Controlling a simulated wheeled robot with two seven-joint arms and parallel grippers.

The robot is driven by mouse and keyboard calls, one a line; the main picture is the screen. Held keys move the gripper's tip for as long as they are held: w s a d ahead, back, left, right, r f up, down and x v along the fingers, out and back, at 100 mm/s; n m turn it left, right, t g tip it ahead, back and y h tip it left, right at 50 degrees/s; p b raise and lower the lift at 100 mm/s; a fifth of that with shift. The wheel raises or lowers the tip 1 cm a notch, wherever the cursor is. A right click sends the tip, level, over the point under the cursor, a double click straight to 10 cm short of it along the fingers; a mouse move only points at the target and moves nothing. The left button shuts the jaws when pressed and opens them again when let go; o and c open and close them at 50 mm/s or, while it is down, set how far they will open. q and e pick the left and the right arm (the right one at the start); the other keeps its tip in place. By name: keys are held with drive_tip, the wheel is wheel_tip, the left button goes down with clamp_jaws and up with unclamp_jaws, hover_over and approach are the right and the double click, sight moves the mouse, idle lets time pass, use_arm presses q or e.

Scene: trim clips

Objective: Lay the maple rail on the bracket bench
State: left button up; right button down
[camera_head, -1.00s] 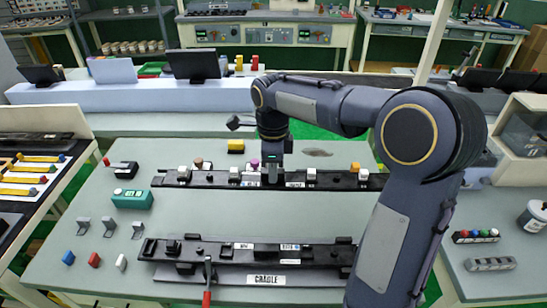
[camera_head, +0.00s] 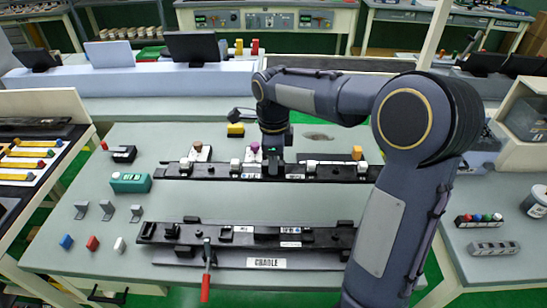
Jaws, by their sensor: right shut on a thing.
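A long dark rail (camera_head: 335,172) with white blocks along it lies across the back half of the grey-green table; I take it as the maple rail, though no maple colour shows. My right gripper (camera_head: 272,168) reaches down at its middle and is shut on it; the fingertips are hard to make out. Brown, purple and orange blocks (camera_head: 357,153) stand just behind this rail. Nearer me, another dark rail piece (camera_head: 265,236) sits on a dark base labelled CRADLE (camera_head: 266,264). I cannot tell which part is the bracket bench. My left gripper is not in view.
A green box (camera_head: 131,183), grey brackets (camera_head: 107,210) and small coloured blocks (camera_head: 92,243) lie at the left. The strip between the two rails is clear.

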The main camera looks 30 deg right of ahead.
drive_tip(key=shift+f+b, duration=2.8)
drive_tip(key=shift+f, duration=1.7)
drive_tip(key=c, duration=1.2)
unclamp_jaws()
wheel_tip(320, 180, up, 8)
drive_tip(key=shift+f+p, duration=0.1)
drive_tip(key=shift+p, duration=0.25)
